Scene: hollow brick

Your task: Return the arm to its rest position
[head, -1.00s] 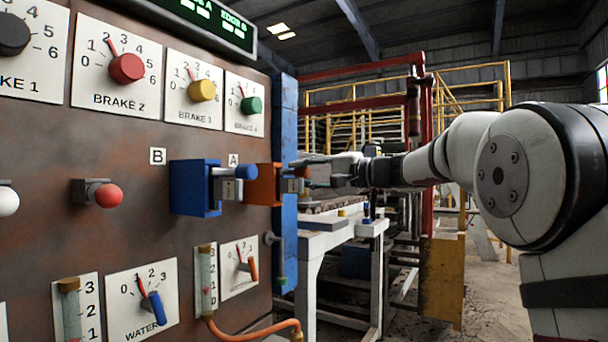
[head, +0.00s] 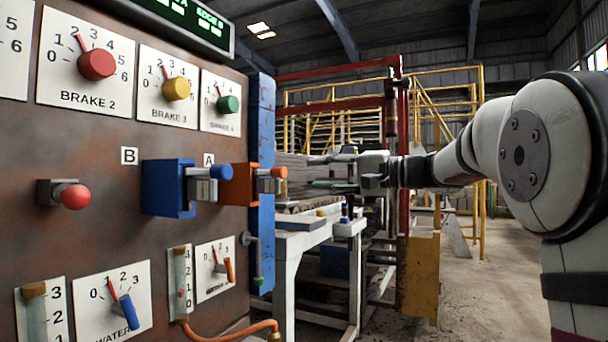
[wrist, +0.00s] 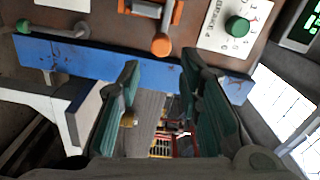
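My arm reaches in from the right of the head view. My gripper (head: 313,172) points left toward the control panel (head: 100,232), right of the orange lever box (head: 238,186) marked A, with a visible gap between them. In the wrist view my gripper (wrist: 160,72) shows two green-padded fingers well apart, with nothing between them. The blue plate (wrist: 75,62) on the panel's edge lies beyond the fingers there. The orange lever knob (wrist: 161,44) shows above the gap.
The panel carries a blue lever box (head: 165,188), a red knob (head: 75,196), the brake dials and a water dial (head: 112,308). A white table (head: 300,240) and a yellow post (head: 419,278) stand below and beyond my gripper. Open floor (head: 490,290) lies at lower right.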

